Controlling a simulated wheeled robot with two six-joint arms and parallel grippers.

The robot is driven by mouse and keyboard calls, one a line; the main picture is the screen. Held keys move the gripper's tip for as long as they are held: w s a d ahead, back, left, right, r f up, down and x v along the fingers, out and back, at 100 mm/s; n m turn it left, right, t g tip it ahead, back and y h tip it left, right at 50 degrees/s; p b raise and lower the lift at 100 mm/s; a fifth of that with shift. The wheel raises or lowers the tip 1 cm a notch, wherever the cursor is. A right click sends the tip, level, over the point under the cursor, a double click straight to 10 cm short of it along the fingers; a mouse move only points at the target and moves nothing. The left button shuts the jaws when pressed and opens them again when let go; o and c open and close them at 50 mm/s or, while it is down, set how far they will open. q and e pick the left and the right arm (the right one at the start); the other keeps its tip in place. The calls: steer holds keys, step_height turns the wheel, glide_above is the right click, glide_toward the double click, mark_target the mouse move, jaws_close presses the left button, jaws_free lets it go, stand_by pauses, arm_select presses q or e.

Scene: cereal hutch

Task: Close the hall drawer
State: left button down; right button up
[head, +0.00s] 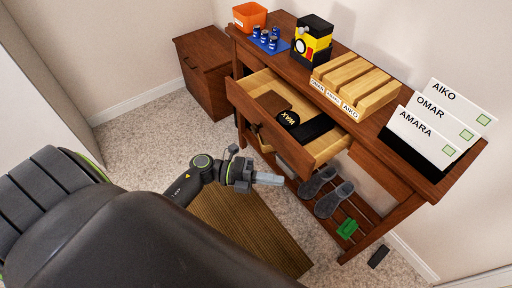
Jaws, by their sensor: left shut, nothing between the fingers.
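The hall drawer (240,104) stands pulled out from the brown wooden hall table (379,137). Inside it lie a black round tin marked WAX (288,118), a brown item (271,101) and a dark flat item (314,129). A dark handle (256,130) shows on the drawer's front. My left gripper (268,179) is shut and empty, in front of and below the drawer front in the picture, apart from it. My right gripper is not in view.
On the tabletop are an orange bin (249,16), a blue mat with small cans (267,42), a yellow-black box (312,39), a wooden slotted holder (356,82) and name cards (430,125). Grey shoes (333,198) sit on the lower rack. A brown cabinet (205,72) stands left.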

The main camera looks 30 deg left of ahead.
mark_target(337, 142)
arm_select(q)
steer(key=shift+w+d, duration=0.85)
steer(key=shift+w, duration=0.3)
steer(key=shift+w+d, duration=0.85)
steer(key=shift+w, duration=0.25)
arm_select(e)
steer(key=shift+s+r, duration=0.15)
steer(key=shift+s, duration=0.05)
arm_select(q)
steer(key=shift+w, duration=0.1)
